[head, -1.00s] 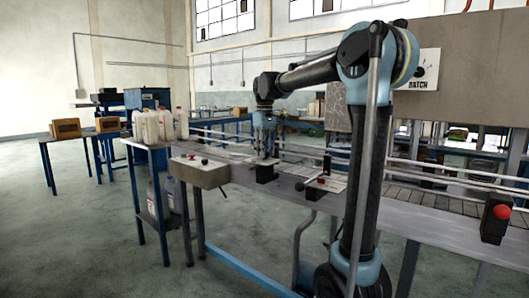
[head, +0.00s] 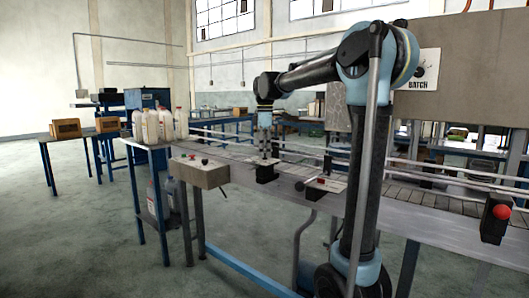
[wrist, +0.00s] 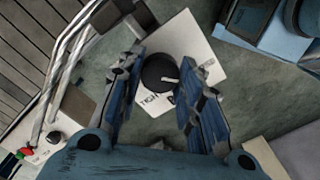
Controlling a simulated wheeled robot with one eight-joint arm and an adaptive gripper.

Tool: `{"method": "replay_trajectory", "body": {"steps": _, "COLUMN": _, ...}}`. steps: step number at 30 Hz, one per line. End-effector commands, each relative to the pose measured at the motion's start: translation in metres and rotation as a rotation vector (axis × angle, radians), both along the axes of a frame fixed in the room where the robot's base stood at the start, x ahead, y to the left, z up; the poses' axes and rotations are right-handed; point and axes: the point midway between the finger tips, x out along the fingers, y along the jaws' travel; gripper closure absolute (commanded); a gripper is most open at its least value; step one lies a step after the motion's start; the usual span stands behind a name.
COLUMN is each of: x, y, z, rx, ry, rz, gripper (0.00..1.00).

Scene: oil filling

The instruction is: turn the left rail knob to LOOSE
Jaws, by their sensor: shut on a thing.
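The left rail knob (wrist: 157,72) is a round black knob with a white pointer mark, on a white plate (wrist: 196,52) in the wrist view. The mark points to the right in that view. Lettering that reads like TIGHT shows below the knob; the rest of the label is hidden by a finger. My gripper (wrist: 163,78) has its fingers on either side of the knob and is shut on it. In the head view my gripper (head: 265,155) points down at the conveyor's near edge, above a black block (head: 265,173); the knob itself is too small to tell there.
White bottles (head: 152,127) stand on a blue table at left. Guide rails (head: 215,135) run behind the gripper. A red button (head: 501,212) is far right.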

Motion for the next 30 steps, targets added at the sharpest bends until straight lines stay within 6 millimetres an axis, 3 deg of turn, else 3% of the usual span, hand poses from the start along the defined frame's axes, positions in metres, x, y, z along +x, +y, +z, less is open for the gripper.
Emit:
{"method": "replay_trajectory", "body": {"steps": 22, "x": 0.0030, "y": -0.0009, "z": 0.0007, "rx": -0.002, "ry": -0.006, "rz": 0.082, "gripper": 0.91}}
{"method": "replay_trajectory", "body": {"steps": 23, "x": 0.0029, "y": -0.0009, "z": 0.0008, "rx": -0.002, "ry": -0.006, "rz": 0.082, "gripper": 0.60}}
{"method": "replay_trajectory", "body": {"steps": 24, "x": 0.0028, "y": -0.0008, "z": 0.0008, "rx": -0.002, "ry": -0.005, "rz": 0.082, "gripper": 0.51}}
{"method": "replay_trajectory", "body": {"steps": 25, "x": 0.0026, "y": -0.0007, "z": 0.0007, "rx": -0.002, "ry": -0.005, "rz": 0.082, "gripper": 0.46}}
{"method": "replay_trajectory", "body": {"steps": 30, "x": 0.0015, "y": -0.0003, "z": 0.0005, "rx": -0.001, "ry": -0.003, "rz": 0.082, "gripper": 0.46}}
